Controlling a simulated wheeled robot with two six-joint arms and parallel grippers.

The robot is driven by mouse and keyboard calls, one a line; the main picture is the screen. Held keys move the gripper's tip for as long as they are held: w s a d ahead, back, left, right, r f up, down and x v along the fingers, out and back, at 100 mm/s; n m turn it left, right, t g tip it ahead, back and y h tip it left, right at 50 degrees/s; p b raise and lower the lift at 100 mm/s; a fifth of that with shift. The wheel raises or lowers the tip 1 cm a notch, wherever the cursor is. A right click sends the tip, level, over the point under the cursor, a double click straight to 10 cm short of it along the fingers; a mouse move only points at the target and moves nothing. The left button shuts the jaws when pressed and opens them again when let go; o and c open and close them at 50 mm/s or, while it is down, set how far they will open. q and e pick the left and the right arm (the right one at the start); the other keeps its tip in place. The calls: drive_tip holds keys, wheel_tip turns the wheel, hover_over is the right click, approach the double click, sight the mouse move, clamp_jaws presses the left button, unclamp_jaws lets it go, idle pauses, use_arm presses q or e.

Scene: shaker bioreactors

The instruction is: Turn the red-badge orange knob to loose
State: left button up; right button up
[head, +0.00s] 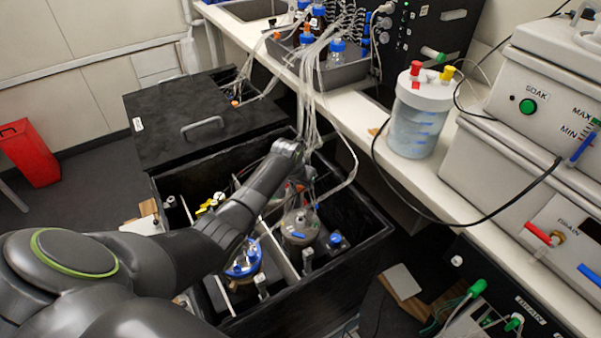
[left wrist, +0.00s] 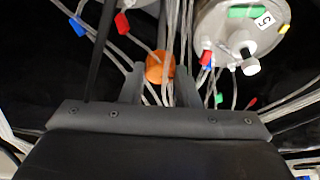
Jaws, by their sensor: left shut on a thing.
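An orange knob (left wrist: 158,68) shows in the left wrist view, between the two fingertips of my left gripper (left wrist: 161,80). The fingers are shut on its sides, and thin clear tubes pass in front of it. A red tag (left wrist: 123,24) hangs up and to the left of the knob; I cannot tell whether it is the knob's badge. My right gripper is not in view.
A round vessel lid marked 5 (left wrist: 240,32) is right of the knob. In the head view, a blue-topped vessel (head: 243,262) and a grey vessel (head: 299,228) stand in the box. Bundled tubes (head: 312,100) hang from the bench. The black cover (head: 190,115) is behind.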

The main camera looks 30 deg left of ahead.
use_arm(q)
drive_tip(key=n+p, duration=0.1)
drive_tip(key=n+y+p, duration=0.1)
drive_tip(key=shift+d+r+n, duration=0.15)
drive_tip(key=shift+r+n, duration=0.05)
drive_tip(key=shift+n, duration=0.2)
drive_tip(key=shift+n+y+p, duration=0.3)
drive_tip(key=shift+n+y, duration=0.1)
drive_tip(key=shift+n, duration=0.5)
drive_tip(key=shift+w+f+n+y, duration=0.1)
drive_tip(key=shift+n+y, duration=0.2)
drive_tip(key=shift+n, duration=0.6)
drive_tip(key=n+g, duration=0.1)
drive_tip(key=n, duration=0.1)
drive_tip(key=shift+d+f+n+y, duration=0.1)
drive_tip(key=shift+n+y, duration=0.2)
drive_tip(key=shift+y, duration=0.1)
drive_tip(key=shift+w+n+g+y+b, duration=0.1)
drive_tip(key=shift+n+g+y+b, duration=0.4)
drive_tip(key=shift+n, duration=1)
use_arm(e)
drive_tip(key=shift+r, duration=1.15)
use_arm(q)
drive_tip(key=o, duration=1)
drive_tip(key=shift+c, duration=0.2)
